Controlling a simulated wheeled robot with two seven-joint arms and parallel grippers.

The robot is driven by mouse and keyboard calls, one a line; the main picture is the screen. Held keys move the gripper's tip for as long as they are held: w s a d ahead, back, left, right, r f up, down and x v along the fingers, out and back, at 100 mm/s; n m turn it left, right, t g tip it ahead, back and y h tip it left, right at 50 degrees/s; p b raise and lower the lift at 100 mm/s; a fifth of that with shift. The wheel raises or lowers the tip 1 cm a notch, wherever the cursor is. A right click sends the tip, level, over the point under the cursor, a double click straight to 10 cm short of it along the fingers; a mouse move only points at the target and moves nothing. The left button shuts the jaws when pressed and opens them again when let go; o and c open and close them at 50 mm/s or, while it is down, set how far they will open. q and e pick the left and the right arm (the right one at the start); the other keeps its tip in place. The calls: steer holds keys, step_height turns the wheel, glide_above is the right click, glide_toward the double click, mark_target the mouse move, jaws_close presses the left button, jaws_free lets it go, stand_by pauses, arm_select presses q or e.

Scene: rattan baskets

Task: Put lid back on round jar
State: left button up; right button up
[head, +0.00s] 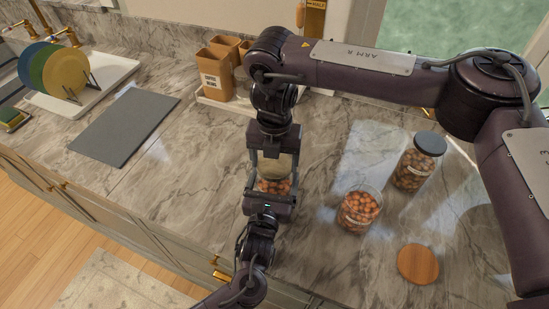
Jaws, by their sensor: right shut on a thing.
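A clear round jar (274,185) with orange contents stands mid-counter, partly hidden by both my grippers. My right gripper (274,168) points down over it, its fingers either side of a pale, lid-like round piece (281,164) at the jar's top, and is shut on it. I cannot tell if that piece rests on the rim. My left gripper (270,198) is at the jar's near side; its fingers are mostly hidden. Another open jar (358,208) of orange items stands to the right. A round wooden lid (418,263) lies flat on the counter, apart from the jars.
A jar with a black lid (415,165) stands at the right under my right arm. Brown canisters (217,72) stand on a tray behind. A grey mat (125,127) and a rack of plates (62,72) are at left. Counter between mat and grippers is clear.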

steer(key=shift+m, duration=0.7)
steer(key=o, duration=1.1)
steer(key=shift+o, duration=0.2)
step_height(320, 180, up, 12)
arm_select(q)
steer(key=o, duration=1.7)
steer(key=shift+s, duration=0.15)
